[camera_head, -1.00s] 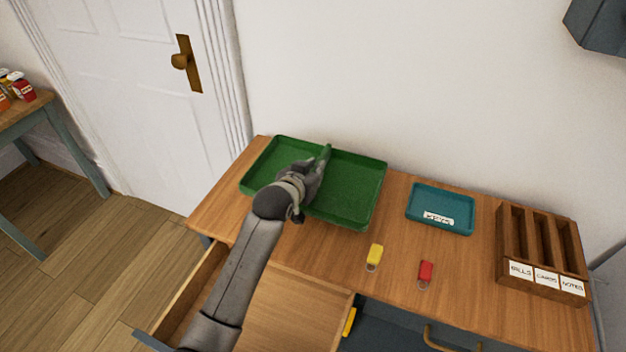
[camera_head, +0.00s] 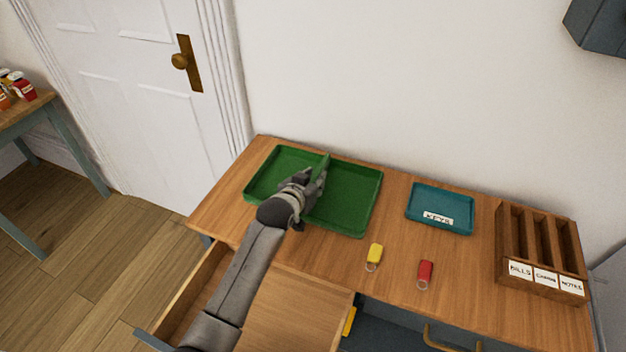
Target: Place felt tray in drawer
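The green felt tray (camera_head: 346,220) is at the left part of the wooden desk top, level and on or just above it. My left gripper (camera_head: 316,176) reaches over it from the front and appears closed on an upright green piece at its middle. The fingers partly hide that piece. An open drawer (camera_head: 190,294) juts out at the lower left, partly covered by my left arm. My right gripper is not in view.
A teal tray labelled KEYS (camera_head: 450,199), a yellow key tag (camera_head: 375,252), a red key tag (camera_head: 425,270) and a wooden sorter (camera_head: 511,238) stand to the right. A white wall is behind the desk.

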